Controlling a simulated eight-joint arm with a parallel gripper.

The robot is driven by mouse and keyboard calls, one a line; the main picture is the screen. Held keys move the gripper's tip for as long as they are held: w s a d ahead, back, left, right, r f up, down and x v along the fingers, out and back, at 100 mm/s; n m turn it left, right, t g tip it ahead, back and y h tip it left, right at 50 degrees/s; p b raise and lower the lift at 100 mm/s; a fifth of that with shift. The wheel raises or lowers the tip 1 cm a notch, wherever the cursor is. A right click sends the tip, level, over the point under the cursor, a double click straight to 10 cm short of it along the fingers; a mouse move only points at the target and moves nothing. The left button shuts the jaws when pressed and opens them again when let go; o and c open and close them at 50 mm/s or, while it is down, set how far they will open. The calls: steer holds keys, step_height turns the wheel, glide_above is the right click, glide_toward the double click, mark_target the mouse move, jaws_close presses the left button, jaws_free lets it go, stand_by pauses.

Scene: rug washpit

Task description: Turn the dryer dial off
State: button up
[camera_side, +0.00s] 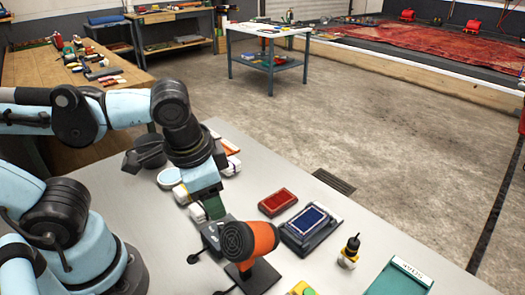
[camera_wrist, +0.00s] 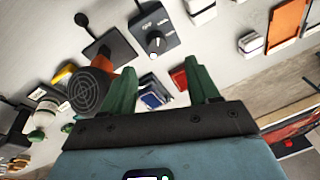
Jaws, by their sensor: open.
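The dryer (camera_side: 262,238) is orange with a dark round grille and stands on a dark base. It also shows at the left of the wrist view (camera_wrist: 88,90). A dark control box (camera_wrist: 147,22) with a round dial (camera_wrist: 156,45) lies ahead of the fingers in the wrist view. A light mark shows on the dial; its setting is too small to read. In the side view the box (camera_side: 210,238) is partly hidden behind the dryer. My gripper (camera_wrist: 162,88) has green fingers spread apart with nothing between them. In the side view my gripper (camera_side: 213,207) hangs above the box, just left of the dryer.
A red brush-like block (camera_side: 278,202) and a blue-topped block (camera_side: 312,222) lie right of the dryer. A small black-and-yellow-topped bottle (camera_side: 350,252) and a green-edged tray (camera_side: 405,278) stand farther right. White and orange items lie behind my gripper. Bare tabletop remains between the items.

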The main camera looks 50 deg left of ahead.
mark_target(225, 223)
steer(key=shift+w+a+f+m+g+h, duration=0.15)
steer(key=shift+w+f+m+g, duration=0.3)
steer(key=shift+f+m, duration=1.25)
steer(key=shift+w+f+m+g+h, duration=0.2)
steer(key=shift+w+f+m+g, duration=0.2)
steer(key=shift+f+m, duration=1.3)
steer(key=shift+w+a+f+m+g+h, duration=0.15)
steer(key=shift+w+f+m+g, duration=0.3)
steer(key=shift+f+m, duration=1.25)
steer(key=shift+r+m, duration=0.6)
steer(key=c, duration=1)
steer(key=shift+c, duration=0.2)
steer(key=shift+n, duration=2.9)
